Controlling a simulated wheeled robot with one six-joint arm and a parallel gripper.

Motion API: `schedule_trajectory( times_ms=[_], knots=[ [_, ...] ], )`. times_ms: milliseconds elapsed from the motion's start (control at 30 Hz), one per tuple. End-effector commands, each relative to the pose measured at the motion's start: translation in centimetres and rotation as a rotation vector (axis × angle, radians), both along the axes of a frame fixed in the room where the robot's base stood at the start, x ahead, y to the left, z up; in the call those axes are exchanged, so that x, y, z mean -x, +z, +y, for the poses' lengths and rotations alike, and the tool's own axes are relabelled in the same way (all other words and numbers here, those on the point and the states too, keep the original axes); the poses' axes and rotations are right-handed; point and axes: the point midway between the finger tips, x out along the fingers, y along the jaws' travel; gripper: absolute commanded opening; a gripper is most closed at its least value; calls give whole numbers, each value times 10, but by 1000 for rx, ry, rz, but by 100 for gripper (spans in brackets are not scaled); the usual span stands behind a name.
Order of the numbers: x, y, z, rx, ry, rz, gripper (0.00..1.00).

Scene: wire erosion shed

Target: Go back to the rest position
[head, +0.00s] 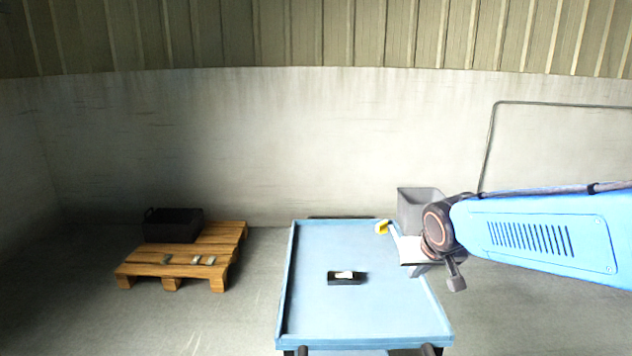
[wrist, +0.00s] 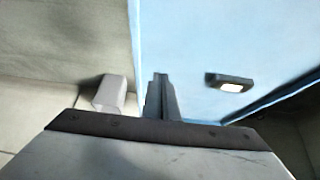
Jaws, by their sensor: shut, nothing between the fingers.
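My gripper shows in the wrist view (wrist: 160,80) as two dark grey fingers close together, with nothing between them. They are over the blue table (head: 345,318), near its edge, and touch nothing that I can make out. In the head view my blue arm comes in from the right and its end is by the table's right side; the fingers are not clear there.
A small black tray (head: 345,279) with a pale piece (head: 344,274) sits on the table, apart from my gripper. A grey bin (head: 420,207) stands behind my arm. A wooden pallet (head: 190,254) at left bears a black crate (head: 174,226) and several small pieces.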

Motion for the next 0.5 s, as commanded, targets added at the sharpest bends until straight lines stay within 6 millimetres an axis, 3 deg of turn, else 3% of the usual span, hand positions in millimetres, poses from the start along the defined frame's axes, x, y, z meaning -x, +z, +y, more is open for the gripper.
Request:
schedule_trajectory(
  times_ms=[267,500],
  knots=[
    [50,6,-20,7,-11,31,0],
    [128,4,-41,8,-16,84,0]
  ],
)
